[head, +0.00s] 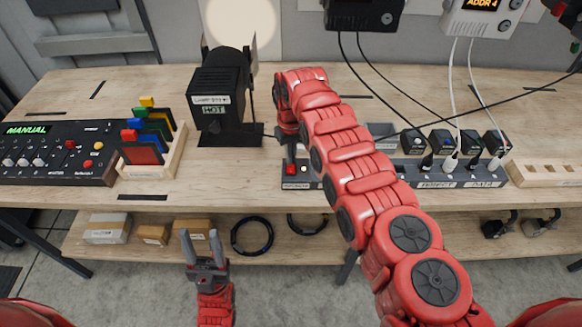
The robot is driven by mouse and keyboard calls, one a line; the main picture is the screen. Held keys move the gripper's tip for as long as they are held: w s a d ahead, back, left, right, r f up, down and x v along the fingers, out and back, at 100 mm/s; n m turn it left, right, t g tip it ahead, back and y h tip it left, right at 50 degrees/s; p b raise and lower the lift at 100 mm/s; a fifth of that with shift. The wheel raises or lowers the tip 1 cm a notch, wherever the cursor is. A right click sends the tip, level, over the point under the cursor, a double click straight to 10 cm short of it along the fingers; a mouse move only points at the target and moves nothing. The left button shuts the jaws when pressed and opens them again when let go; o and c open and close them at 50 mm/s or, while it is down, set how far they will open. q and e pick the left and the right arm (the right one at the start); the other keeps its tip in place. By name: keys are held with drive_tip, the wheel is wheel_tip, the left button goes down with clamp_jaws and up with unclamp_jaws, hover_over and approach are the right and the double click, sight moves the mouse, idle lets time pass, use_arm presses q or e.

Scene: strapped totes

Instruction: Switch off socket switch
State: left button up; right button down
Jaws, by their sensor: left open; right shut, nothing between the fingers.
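A dark socket strip (436,181) lies along the front of the wooden table, with several plugs in its right part. Its red switch (291,169) is at the left end, with a small pale light beside it. My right gripper (290,154) points down right at the switch, with its fingers shut and empty; I cannot tell whether the tip touches it. My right arm covers the middle of the strip. My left gripper (203,244) is open and empty, in front of the table's lower shelf.
A black lamp (222,90) labelled HOT stands left of my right gripper. A control panel (57,150) and a rack of coloured gel frames (152,141) are at the left. Cables hang from two boxes at the back. Boxes and cable coils lie on the lower shelf.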

drive_tip(key=shift+f, duration=0.2)
drive_tip(key=shift+r, duration=0.15)
drive_tip(key=shift+r+p, duration=0.95)
drive_tip(key=shift+r, duration=0.4)
wheel_tip(320, 180, up, 2)
drive_tip(key=shift+r+p, duration=0.1)
drive_tip(key=shift+p, duration=0.4)
drive_tip(key=shift+r, duration=1)
drive_tip(key=shift+f, duration=0.1)
